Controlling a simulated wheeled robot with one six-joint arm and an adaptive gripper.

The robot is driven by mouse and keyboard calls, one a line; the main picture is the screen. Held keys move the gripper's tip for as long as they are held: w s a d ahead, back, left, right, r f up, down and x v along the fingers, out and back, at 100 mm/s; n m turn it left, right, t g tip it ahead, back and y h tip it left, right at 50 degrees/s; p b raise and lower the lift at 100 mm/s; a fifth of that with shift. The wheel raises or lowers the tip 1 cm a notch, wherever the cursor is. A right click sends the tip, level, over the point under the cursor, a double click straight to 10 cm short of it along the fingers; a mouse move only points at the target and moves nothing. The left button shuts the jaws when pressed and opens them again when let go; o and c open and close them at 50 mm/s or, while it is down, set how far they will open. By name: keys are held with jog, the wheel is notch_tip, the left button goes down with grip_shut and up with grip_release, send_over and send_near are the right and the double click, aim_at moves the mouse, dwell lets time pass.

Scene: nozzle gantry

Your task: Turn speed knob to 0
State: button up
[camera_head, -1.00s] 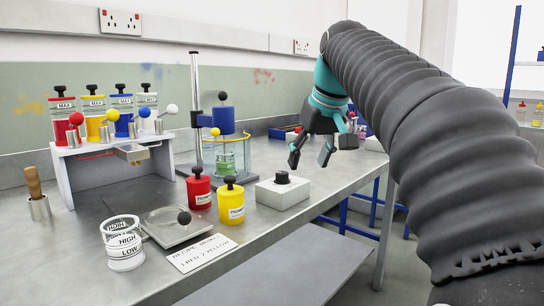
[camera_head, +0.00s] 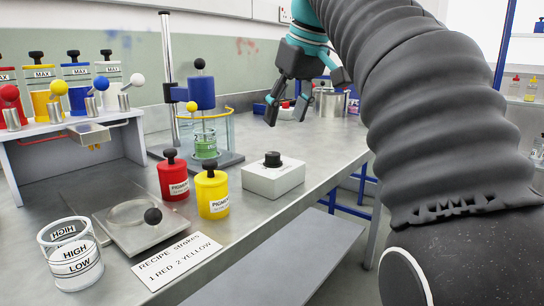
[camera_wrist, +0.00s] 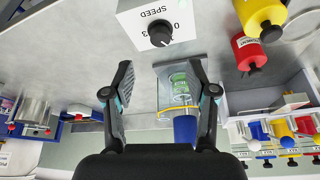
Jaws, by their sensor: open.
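The speed knob (camera_head: 272,159) is a black round knob on top of a white-grey box (camera_head: 274,180) on the metal bench. In the wrist view the knob (camera_wrist: 160,36) shows at the top centre, with the label SPEED and the digits 0 and 3 partly readable beside it. Its exact setting is hard to read. My gripper (camera_head: 287,112) is open and empty, held above and behind the box in the head view. In the wrist view its two fingers (camera_wrist: 162,82) are spread apart, and the knob lies beyond them, touching neither.
A stirrer stand with a blue motor (camera_head: 201,93) and a glass vessel stands left of the box. Red (camera_head: 173,177) and yellow (camera_head: 212,190) pigment pots stand nearby at its left. A HIGH/LOW beaker (camera_head: 71,255) is front left. Bench space right of the box is clear.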

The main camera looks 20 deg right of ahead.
aim_at(273, 154)
jog(key=b+x, duration=0.2)
jog(key=x, duration=0.7)
jog(key=shift+w+a+f, duration=0.1)
jog(key=shift+f, duration=0.1)
